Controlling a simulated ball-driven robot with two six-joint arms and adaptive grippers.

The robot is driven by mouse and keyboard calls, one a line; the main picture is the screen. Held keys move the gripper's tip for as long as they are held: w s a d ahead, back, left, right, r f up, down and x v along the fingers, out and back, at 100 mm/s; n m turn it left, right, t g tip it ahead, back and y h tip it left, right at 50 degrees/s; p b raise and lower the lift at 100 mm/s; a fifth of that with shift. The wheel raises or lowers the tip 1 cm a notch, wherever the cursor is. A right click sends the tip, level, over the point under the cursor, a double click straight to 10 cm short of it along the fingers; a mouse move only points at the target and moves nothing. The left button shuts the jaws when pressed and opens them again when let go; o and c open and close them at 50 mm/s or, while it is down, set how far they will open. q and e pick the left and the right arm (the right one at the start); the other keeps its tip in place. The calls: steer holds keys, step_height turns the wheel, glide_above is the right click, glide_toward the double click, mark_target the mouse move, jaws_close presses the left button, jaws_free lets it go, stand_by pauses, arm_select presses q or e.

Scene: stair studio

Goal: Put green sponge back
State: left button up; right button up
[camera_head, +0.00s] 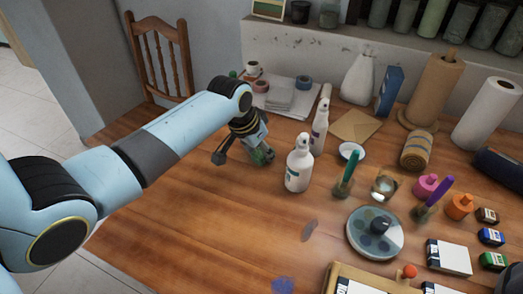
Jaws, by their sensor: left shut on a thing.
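My left gripper (241,148) reaches over the back left of the wooden table. It is shut on a small green thing (262,155), most likely the green sponge, of which only a part shows at the fingers. The fingers hide the rest. It is close to the tabletop; I cannot tell whether it touches. My right gripper does not show.
A white spray bottle (299,168) stands just right of the gripper, with a second one (320,128) behind it. Folded grey cloths (290,97) and tape rolls (260,86) lie behind. A round palette (375,233) lies right.

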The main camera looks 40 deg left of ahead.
arm_select(q)
steer(key=shift+f, duration=0.15)
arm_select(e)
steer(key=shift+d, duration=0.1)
arm_select(q)
steer(key=o, duration=1)
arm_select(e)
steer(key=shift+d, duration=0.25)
arm_select(q)
steer(key=p+v, duration=0.2)
steer(key=v, duration=1)
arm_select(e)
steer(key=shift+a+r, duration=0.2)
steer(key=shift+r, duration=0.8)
arm_select(q)
steer(key=shift+s, duration=0.1)
